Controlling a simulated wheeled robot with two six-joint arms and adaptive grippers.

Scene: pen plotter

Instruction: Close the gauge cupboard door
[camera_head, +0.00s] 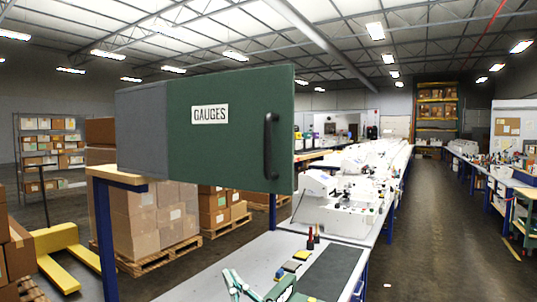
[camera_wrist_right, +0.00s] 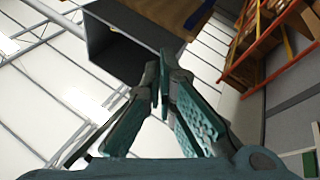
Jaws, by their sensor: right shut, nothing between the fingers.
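The gauge cupboard (camera_head: 140,130) is a grey box at the left of the head view. Its green door (camera_head: 228,115) stands open, swung out in line with the grey side, with its outer face, the GAUGES label and a black upright handle (camera_head: 269,146) showing. The right wrist view shows the cupboard (camera_wrist_right: 98,38) with its dark open mouth. My right gripper (camera_head: 232,278) is low in the head view, below the door and apart from it. Its teal fingers (camera_wrist_right: 158,75) are shut and empty. My left gripper is not in view.
The cupboard rests on a wooden-topped stand (camera_head: 118,176) with blue legs. A workbench (camera_head: 205,282) with small tools and a dark mat (camera_head: 332,272) lies below and right of the door. Boxes on pallets stand behind. The aisle at right is clear.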

